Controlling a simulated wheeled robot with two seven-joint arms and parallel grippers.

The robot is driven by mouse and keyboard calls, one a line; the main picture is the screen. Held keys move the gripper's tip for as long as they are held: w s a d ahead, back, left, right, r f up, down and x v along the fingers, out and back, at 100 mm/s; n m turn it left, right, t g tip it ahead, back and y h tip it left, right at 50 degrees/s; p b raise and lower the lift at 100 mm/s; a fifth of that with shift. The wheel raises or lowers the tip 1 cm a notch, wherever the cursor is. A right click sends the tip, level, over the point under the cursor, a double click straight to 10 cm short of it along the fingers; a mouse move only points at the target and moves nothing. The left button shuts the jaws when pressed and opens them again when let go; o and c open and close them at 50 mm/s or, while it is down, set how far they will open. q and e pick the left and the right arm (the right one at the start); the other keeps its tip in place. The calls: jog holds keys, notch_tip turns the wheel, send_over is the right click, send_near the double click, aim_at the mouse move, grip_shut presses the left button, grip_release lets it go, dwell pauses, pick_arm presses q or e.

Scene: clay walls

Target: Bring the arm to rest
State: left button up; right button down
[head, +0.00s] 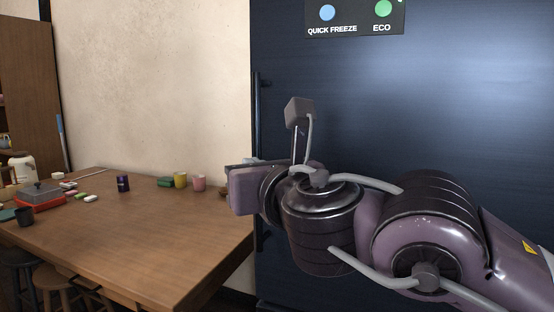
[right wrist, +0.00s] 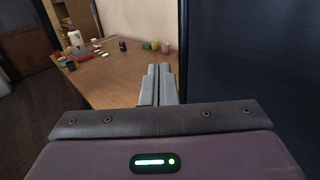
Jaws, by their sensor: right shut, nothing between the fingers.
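My right arm (head: 430,230) reaches in from the lower right of the head view, bent in front of a dark blue fridge (head: 450,120). My right gripper shows in the right wrist view (right wrist: 159,72), its two grey fingers together with nothing between them. It points toward the wooden table (right wrist: 115,80) and appears apart from anything on it. In the head view the wrist mostly hides the fingers. My left arm and gripper are out of view.
The wooden table (head: 150,235) stands left of the arm, holding a yellow cup (head: 180,180), a pink cup (head: 199,183), a dark can (head: 123,183) and a red-based box (head: 40,200). Stools (head: 60,284) stand at its front left. The fridge front is close behind the arm.

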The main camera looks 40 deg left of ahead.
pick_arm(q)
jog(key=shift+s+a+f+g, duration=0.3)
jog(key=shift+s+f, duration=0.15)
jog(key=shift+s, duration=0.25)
pick_arm(e)
jog(key=s, duration=0.3)
jog(key=shift+s+d, duration=0.2)
jog(key=shift+d, duration=0.15)
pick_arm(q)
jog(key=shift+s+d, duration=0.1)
